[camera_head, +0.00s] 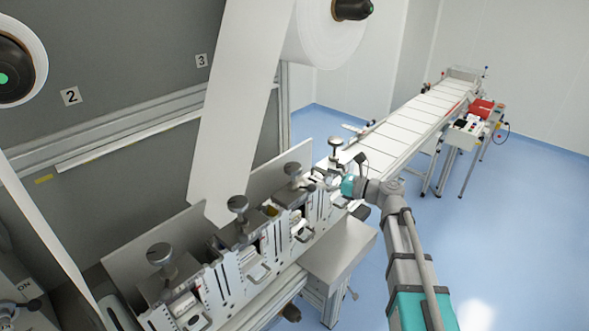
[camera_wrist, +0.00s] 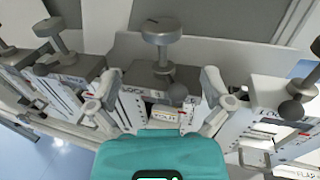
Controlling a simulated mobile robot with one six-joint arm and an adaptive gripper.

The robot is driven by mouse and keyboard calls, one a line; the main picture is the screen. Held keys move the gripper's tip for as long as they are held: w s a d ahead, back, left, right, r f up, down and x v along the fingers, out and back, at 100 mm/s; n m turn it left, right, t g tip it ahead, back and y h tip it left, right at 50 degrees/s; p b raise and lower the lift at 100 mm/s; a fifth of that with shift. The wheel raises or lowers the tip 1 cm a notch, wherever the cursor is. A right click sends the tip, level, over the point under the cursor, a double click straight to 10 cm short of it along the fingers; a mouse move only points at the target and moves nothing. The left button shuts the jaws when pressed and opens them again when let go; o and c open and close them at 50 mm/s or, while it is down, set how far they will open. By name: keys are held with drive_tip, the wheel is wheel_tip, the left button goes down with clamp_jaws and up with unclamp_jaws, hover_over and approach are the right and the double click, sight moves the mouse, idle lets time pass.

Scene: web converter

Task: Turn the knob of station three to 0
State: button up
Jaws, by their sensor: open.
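A row of slitting units with tall grey mushroom-shaped knobs runs along the machine's front in the head view: a near knob (camera_head: 160,254), a second (camera_head: 237,203), a third (camera_head: 292,169) and a far one (camera_head: 335,142). I cannot tell for sure which belongs to station three. My gripper (camera_head: 333,184) is at the far end of the row, in front of the units. In the wrist view its fingers (camera_wrist: 158,88) are open and empty. A knob (camera_wrist: 162,32) stands centred beyond them, apart from them. A small round grey ball (camera_wrist: 178,92) shows between the fingers. No dial setting is readable.
A wall sign 3 (camera_head: 201,61) and sign 2 (camera_head: 70,96) mark the back panel. A white web (camera_head: 236,110) hangs down behind the units. A grey side table (camera_head: 340,248) stands in front. A conveyor (camera_head: 420,112) extends to the back right. Neighbouring units flank my gripper closely.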

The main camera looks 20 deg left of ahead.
sight(301, 170)
drive_tip(key=a, duration=0.3)
drive_tip(key=w+a, duration=0.1)
drive_tip(key=a, duration=0.6)
drive_tip(key=shift+w+a, duration=0.1)
drive_tip(key=shift+w, duration=0.05)
